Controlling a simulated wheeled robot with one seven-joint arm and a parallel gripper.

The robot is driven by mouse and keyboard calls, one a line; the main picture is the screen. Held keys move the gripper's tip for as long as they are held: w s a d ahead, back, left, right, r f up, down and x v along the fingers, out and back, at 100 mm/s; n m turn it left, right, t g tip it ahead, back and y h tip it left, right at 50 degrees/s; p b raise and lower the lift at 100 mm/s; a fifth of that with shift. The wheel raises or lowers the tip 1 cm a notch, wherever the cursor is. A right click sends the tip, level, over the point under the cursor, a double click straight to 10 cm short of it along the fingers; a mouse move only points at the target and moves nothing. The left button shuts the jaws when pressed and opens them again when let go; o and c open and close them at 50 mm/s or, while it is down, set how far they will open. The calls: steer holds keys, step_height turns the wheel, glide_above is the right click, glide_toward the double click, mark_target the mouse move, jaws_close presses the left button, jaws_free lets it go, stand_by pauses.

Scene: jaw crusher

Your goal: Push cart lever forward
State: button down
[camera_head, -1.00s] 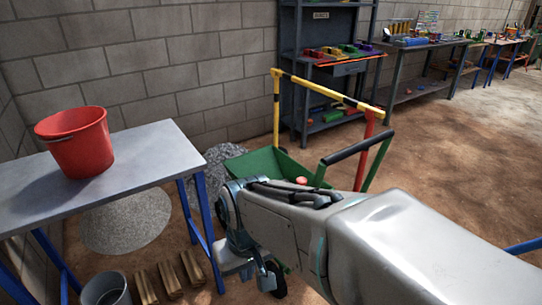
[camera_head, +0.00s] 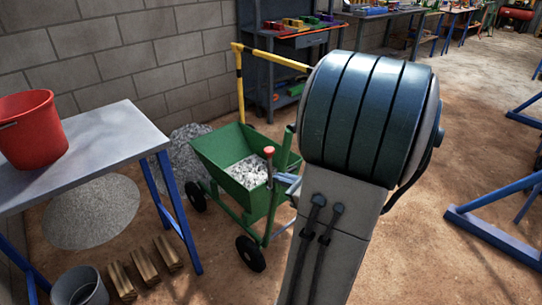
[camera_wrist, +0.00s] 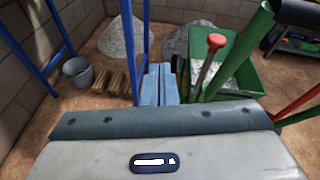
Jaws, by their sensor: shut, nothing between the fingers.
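The green cart (camera_head: 246,198) stands on the dirt floor with grey gravel in its hopper. Its lever is a rod with a red knob (camera_head: 269,152), at the cart's right side. In the wrist view the red knob (camera_wrist: 216,41) and its rod lean up to the right, in front of the green hopper (camera_wrist: 243,78). My gripper (camera_wrist: 158,72) is shut and empty, with its blue-grey fingers left of the lever rod and apart from it in that picture. In the head view my gripper (camera_head: 288,181) shows just right of the lever, partly hidden by my arm; contact cannot be told.
A metal table (camera_head: 105,138) with a red bucket (camera_head: 32,130) stands left. A grey bucket (camera_head: 79,287), wooden blocks (camera_head: 145,265) and gravel piles lie nearby. A yellow-black rail (camera_head: 239,85) stands behind the cart.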

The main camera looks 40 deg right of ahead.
steer(key=s+d+m+t+h, duration=0.1)
steer(key=s+d+m+h, duration=0.1)
steer(key=d+m+h, duration=0.3)
steer(key=y+b, duration=0.1)
steer(key=b, duration=0.2)
glide_toward(273, 152)
steer(key=shift+n, duration=0.3)
steer(key=x, duration=0.7)
steer(key=shift+s+f, duration=0.1)
